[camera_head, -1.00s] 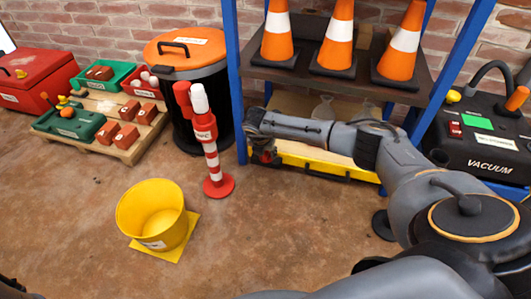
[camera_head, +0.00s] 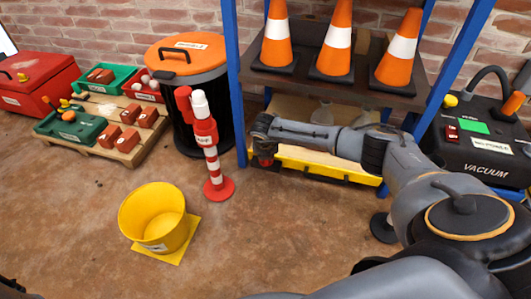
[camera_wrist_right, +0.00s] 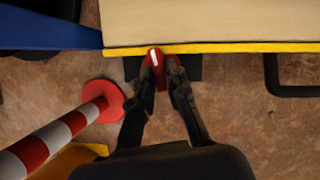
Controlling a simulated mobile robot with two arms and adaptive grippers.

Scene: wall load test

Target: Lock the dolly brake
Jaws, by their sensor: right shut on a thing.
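The dolly is a low platform with a yellow edge (camera_head: 312,165) and a pale top, at the foot of the blue shelf rack. In the wrist view its yellow edge (camera_wrist_right: 230,48) runs across the top. A small red brake lever (camera_wrist_right: 158,78) with a white stripe sticks out from that edge. My right gripper (camera_wrist_right: 160,72) is shut on it, with a dark finger on each side. In the head view the right gripper (camera_head: 263,145) is at the dolly's left front corner, and the lever is mostly hidden there. My left gripper is not in view.
A red-and-white post (camera_head: 212,165) stands left of the right gripper, close to the arm. A yellow bucket (camera_head: 155,215) stands on the floor in front. A blue rack upright (camera_head: 235,80) is just behind the gripper. Front-centre floor is clear.

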